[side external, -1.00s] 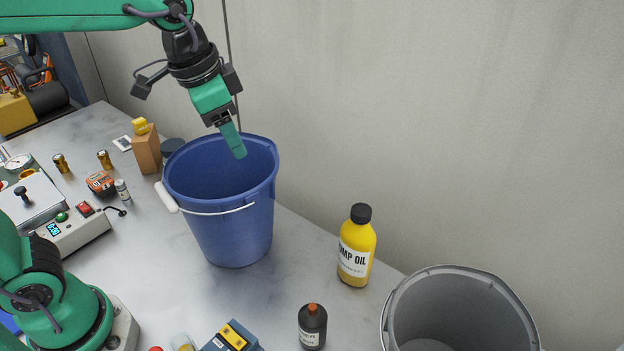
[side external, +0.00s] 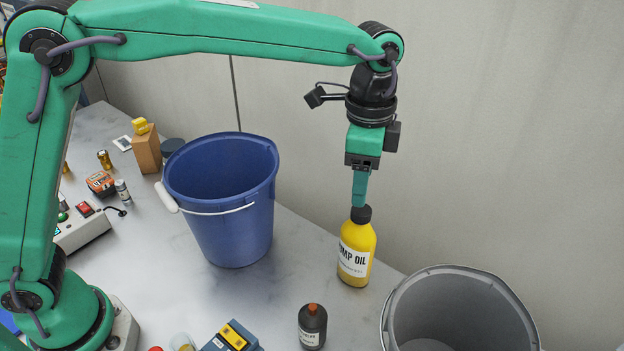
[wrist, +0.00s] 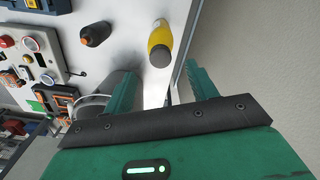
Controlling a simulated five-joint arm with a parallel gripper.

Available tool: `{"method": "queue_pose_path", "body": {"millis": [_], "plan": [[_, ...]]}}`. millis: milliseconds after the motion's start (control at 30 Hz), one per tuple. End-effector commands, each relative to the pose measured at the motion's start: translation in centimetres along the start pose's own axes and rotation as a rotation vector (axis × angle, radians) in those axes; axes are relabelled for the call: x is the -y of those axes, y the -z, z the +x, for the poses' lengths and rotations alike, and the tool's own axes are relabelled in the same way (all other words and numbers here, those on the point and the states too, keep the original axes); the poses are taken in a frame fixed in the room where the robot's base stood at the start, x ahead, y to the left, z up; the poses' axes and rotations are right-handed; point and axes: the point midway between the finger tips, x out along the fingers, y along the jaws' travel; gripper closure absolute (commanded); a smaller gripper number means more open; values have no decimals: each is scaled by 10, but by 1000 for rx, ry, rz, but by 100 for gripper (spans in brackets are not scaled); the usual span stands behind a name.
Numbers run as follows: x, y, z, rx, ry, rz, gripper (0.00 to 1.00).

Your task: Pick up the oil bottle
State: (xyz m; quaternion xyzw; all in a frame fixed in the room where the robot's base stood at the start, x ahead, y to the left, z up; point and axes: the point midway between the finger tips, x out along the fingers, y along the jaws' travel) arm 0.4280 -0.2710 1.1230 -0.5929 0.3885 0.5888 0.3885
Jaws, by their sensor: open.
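The oil bottle (side external: 356,252) is yellow with a black cap and a white label reading "MP OIL". It stands upright on the table near the wall, between the blue bucket and the grey bucket. My gripper (side external: 360,203) points down at the bottle's cap in the side view, its fingertips level with or just above the cap; whether they touch it I cannot tell. In the wrist view the bottle (wrist: 160,43) lies ahead of my gripper (wrist: 160,85), between the lines of the two spread fingers. Nothing is between the fingers.
A blue bucket (side external: 222,215) stands to the left and a grey bucket (side external: 455,310) to the right. A dark bottle with an orange cap (side external: 312,328) stands in front. The wall (side external: 500,130) rises close behind the oil bottle. Small items crowd the left of the table.

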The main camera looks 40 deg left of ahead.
Motion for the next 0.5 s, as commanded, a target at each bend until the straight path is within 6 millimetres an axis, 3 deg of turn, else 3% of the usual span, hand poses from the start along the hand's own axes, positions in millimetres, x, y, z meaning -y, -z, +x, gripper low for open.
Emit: {"method": "queue_pose_path", "body": {"millis": [267,500], "plan": [[-2,5,4,6,-4,16,43],[-1,4,22,7,-4,15,43]]}}
